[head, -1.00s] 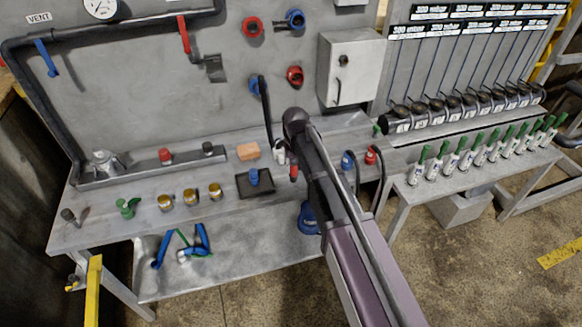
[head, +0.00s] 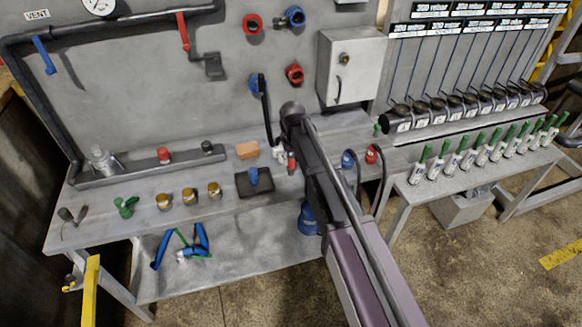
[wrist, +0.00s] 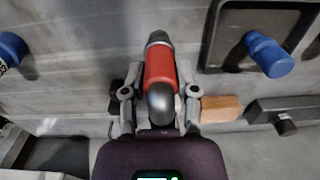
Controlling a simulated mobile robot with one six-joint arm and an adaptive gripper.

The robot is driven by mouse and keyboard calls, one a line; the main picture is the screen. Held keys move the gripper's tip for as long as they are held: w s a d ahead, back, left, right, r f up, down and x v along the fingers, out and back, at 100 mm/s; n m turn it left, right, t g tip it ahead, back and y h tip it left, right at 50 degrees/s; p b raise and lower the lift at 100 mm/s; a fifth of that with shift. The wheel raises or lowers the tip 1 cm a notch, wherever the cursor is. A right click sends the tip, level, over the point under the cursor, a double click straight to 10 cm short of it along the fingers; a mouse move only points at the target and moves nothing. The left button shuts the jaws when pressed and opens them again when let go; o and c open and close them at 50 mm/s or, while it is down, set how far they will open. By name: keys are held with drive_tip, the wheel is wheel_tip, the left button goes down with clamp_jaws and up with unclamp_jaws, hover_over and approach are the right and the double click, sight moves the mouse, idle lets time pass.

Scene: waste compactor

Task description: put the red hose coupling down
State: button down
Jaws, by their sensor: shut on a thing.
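The red hose coupling (wrist: 160,66) has a red middle band and dark grey ends. My gripper (wrist: 159,92) is shut on it, one finger on each side. In the head view the red of the coupling (head: 291,164) shows beside my gripper (head: 279,154), over the right part of the workbench (head: 225,218). My arm partly hides them there. I cannot tell whether the coupling touches the bench top.
A black tray (head: 262,189) with a blue coupling (head: 253,176) lies left of my gripper. An orange block (head: 247,150) is behind it. Blue (head: 348,159) and red (head: 372,154) hose ends stand to the right. Several brass pieces (head: 189,196) stand further left.

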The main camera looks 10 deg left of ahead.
drive_tip(key=shift+f+b, duration=0.85)
drive_tip(key=shift+f, duration=0.35)
drive_tip(key=shift+f, duration=0.1)
drive_tip(key=shift+c, duration=1.9)
unclamp_jaws()
drive_tip(key=shift+r, duration=0.2)
wheel_tip(320, 180, up, 12)
drive_tip(key=p, duration=1.2)
drive_tip(key=shift+d, duration=0.15)
drive_tip(key=shift+d, duration=0.1)
